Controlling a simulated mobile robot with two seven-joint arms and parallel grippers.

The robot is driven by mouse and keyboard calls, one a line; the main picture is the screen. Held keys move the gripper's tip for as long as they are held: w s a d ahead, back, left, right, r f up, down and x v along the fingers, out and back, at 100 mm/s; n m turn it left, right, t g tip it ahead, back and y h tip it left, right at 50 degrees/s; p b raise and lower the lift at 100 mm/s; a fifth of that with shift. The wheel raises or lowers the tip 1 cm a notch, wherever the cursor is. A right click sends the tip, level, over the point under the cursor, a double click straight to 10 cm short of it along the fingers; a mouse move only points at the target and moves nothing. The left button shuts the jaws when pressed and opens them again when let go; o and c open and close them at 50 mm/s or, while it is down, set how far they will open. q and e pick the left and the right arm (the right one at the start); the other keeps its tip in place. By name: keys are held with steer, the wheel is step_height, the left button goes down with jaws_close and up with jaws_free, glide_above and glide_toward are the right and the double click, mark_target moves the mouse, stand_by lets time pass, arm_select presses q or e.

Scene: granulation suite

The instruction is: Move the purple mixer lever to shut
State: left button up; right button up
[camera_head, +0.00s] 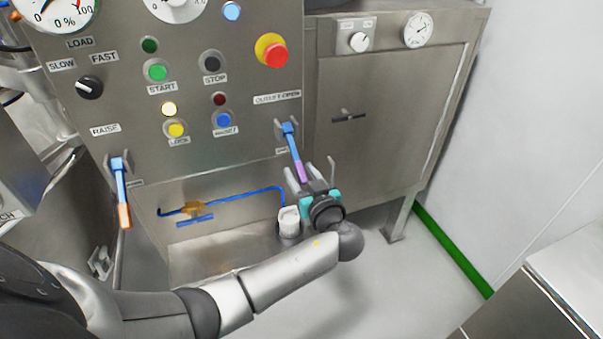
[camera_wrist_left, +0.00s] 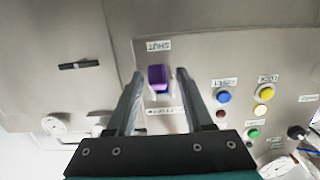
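The mixer lever (camera_head: 290,145) has a blue shaft and a purple end, and hangs down and outward from its bracket on the steel panel, below the "OUTLET OPEN" label. My left gripper (camera_head: 311,175) is at its lower end, fingers pointing toward the panel. In the left wrist view, the purple end (camera_wrist_left: 159,77) lies between the two open fingertips (camera_wrist_left: 160,80), with a gap visible on both sides. An upside-down "SHUT" label (camera_wrist_left: 158,45) shows just above it there. My right gripper is not in view.
A second blue lever with an orange end (camera_head: 124,213) hangs at the panel's left. A red emergency button (camera_head: 275,55) and blue button (camera_head: 224,120) sit above. A blue pipe (camera_head: 245,195) and white-capped container (camera_head: 289,222) are below. A steel cabinet (camera_head: 385,125) stands right.

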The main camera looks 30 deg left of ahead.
arm_select(q)
steer(key=shift+d, duration=0.15)
steer(key=v, duration=1.5)
steer(key=shift+s, duration=0.15)
